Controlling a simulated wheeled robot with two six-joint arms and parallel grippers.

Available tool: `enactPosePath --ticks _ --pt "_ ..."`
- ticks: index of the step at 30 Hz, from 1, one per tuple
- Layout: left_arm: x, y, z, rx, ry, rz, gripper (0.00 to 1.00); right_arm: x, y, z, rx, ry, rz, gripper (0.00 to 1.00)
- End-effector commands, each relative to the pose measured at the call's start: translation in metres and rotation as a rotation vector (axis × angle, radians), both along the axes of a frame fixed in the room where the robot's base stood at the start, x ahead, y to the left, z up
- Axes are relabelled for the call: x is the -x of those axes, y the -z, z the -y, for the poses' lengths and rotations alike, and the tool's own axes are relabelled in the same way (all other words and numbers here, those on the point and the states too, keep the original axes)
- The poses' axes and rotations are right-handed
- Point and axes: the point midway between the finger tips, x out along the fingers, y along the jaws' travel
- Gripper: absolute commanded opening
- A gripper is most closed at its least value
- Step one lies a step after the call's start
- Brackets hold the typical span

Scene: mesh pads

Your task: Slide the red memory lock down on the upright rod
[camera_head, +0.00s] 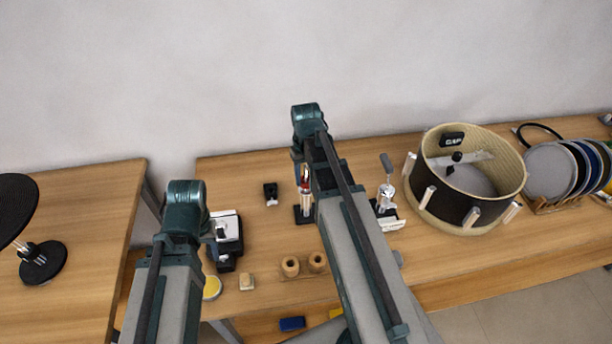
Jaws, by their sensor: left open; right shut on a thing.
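The upright rod (306,202) stands on a small dark base (302,216) near the middle of the table, partly hidden by my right arm. A small red piece, the red memory lock (306,182), shows on the upper part of the rod. My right gripper (304,177) comes down from above and is shut on the red memory lock; its fingertips are small and partly hidden. My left gripper (222,240) is open at the table's left end, apart from the rod, beside a white and dark object (229,228).
A drum shell (437,186) and a rack of discs (559,172) stand at the right. A metal stand (386,190) is right of my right arm. A small black block (270,193) and wooden cups (291,266) are near the rod. A second table (85,220) is at the left.

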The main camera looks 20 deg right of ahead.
Motion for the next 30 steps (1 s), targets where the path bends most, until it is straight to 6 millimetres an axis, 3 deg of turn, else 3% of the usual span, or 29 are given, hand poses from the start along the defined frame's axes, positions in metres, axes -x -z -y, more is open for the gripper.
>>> enactPosePath --ticks 10,23,24,30 --pt "0.000 0.018 0.000 0.000 -0.001 0.000 0.50 0.000 0.018 0.000 0.000 0.000 0.000 0.00" --pt "0.000 0.021 0.000 0.000 -0.001 0.000 0.50 0.000 0.020 0.000 0.000 0.000 0.000 0.00" --pt "0.000 0.021 0.000 0.000 -0.001 0.000 0.50 0.000 0.020 0.000 0.000 0.000 0.000 0.51" --pt "0.000 0.021 0.000 0.000 -0.001 0.000 0.50 0.000 0.020 0.000 0.000 0.000 0.000 0.83"
